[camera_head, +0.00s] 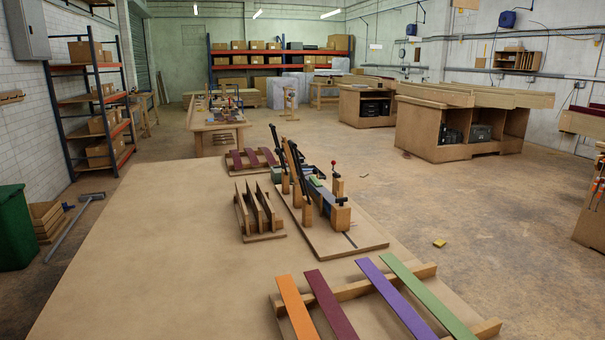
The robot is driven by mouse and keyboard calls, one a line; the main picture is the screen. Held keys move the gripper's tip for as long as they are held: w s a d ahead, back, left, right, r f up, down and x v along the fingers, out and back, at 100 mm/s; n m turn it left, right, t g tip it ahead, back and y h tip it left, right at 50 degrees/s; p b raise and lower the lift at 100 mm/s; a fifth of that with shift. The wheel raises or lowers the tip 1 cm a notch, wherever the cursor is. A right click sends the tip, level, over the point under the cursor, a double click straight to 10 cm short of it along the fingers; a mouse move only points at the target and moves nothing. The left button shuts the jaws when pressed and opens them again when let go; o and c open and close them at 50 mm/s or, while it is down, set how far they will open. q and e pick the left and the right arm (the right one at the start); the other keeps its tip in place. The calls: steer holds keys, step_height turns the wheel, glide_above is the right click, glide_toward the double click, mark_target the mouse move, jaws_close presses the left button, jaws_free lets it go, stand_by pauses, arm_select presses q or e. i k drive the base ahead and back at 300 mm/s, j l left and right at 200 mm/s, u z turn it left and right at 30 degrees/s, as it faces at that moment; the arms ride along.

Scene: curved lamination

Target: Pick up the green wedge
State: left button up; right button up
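A small green piece (317,182) shows at the clamping jig (335,236), partly hidden among the jig's posts and black-handled levers. It is too small to tell for sure whether it is the green wedge. A long flat green strip (425,294) lies at the right of a row of strips on a wooden rack. Neither of my grippers is in view.
Orange (297,308), maroon (330,305) and purple (394,297) strips lie on the near rack (355,291). A slotted wooden stand (260,215) is left of the jig. The tabletop (150,250) is bare at left. A yellowish block (439,243) lies on the floor.

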mark_target(313, 179)
steer(key=k, duration=0.4)
steer(key=k+z, duration=0.1)
steer(key=z, duration=0.65)
steer(key=k+l+z, duration=0.1)
steer(key=z, duration=0.3)
steer(key=i+l+z, duration=0.1)
steer(key=z, duration=0.4)
steer(key=i+l+z, duration=0.1)
steer(key=z, duration=0.4)
steer(key=i+z, duration=0.2)
steer(key=z, duration=0.3)
steer(key=i+u, duration=0.25)
steer(key=i, duration=1.4)
steer(key=i+j+u, duration=0.15)
steer(key=i+u, duration=1)
steer(key=i+l+u, duration=0.25)
steer(key=u, duration=0.15)
steer(key=i+j+u, duration=0.25)
steer(key=i+u, duration=0.6)
steer(key=i, duration=0.25)
steer(key=i+l+u, duration=0.15)
steer(key=i+u, duration=0.4)
steer(key=i, duration=0.75)
steer(key=i+l, duration=0.1)
steer(key=i, duration=0.8)
steer(key=j+u, duration=0.05)
